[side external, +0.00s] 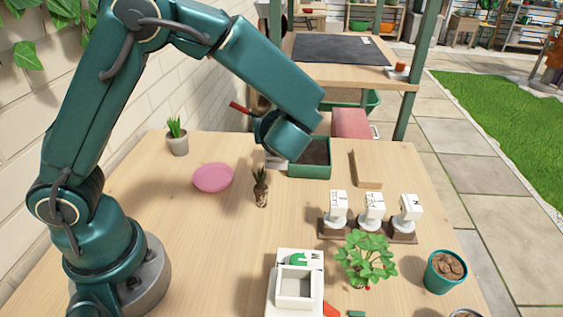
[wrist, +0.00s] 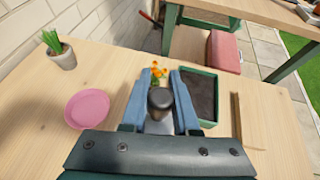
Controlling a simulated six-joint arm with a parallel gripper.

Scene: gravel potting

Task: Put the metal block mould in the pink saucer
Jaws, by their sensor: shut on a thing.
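The pink saucer (side external: 213,178) lies flat and empty on the table, left of my gripper. It also shows at the left in the wrist view (wrist: 87,108). In the side view my wrist hides most of the mould; a pale grey piece shows low beside the green tray. I cannot tell whether the mould touches the table.
A green tray of dark soil (side external: 291,171) stands right beside my gripper. A small plant (side external: 261,188) stands between saucer and tray. A potted succulent (side external: 177,137) is behind the saucer. White stamps in a rack (side external: 367,232) and a leafy plant (side external: 367,262) stand nearer the front right.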

